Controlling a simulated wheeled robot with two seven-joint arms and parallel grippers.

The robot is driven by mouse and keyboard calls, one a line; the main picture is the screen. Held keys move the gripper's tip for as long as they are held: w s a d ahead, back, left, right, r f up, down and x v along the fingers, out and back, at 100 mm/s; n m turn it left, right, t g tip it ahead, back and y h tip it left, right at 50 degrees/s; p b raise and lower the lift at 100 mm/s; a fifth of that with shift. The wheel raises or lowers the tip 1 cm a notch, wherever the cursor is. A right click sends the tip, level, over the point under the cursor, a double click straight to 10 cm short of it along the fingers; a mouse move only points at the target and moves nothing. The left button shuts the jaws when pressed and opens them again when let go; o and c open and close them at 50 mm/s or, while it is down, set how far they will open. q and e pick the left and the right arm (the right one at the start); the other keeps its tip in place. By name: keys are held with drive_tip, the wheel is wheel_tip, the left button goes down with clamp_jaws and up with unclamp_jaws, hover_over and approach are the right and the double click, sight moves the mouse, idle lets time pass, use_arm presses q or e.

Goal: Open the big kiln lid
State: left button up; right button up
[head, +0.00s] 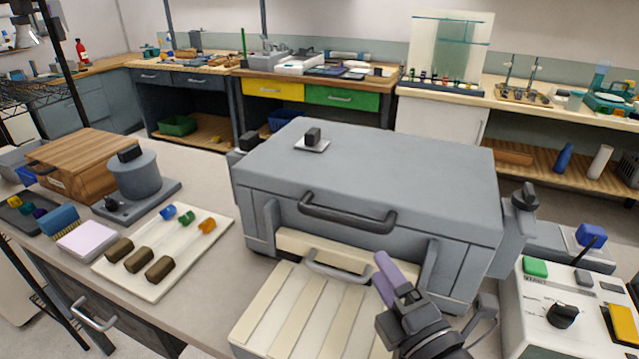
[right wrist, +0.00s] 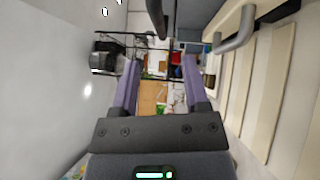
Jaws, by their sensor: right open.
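The big grey kiln (head: 340,246) stands on the table with its lid (head: 400,165) down. A dark bar handle (head: 347,219) runs along the lid's front edge. My right gripper (head: 386,270) is in front of the kiln, below and right of that handle and apart from it. Its purple fingers also show in the right wrist view (right wrist: 160,78), spread with nothing between them. A dark bar at the top of that view (right wrist: 156,18) looks like the lid handle, beyond the fingertips. My left gripper is not in view.
A cream slatted panel (head: 290,312) with a metal handle (head: 338,272) sticks out below the lid. A control box (head: 540,300) stands on the right. A white board (head: 165,252) with small coloured pieces, a small grey pot (head: 135,178) and a wooden box (head: 82,165) lie left.

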sight(349, 217)
drive_tip(key=b+x, duration=0.1)
drive_tip(key=x, duration=0.9)
drive_tip(key=shift+w+b, duration=0.15)
drive_tip(key=shift+b, duration=0.2)
drive_tip(key=shift+w+r, duration=0.1)
drive_tip(key=c, duration=0.7)
clamp_jaws()
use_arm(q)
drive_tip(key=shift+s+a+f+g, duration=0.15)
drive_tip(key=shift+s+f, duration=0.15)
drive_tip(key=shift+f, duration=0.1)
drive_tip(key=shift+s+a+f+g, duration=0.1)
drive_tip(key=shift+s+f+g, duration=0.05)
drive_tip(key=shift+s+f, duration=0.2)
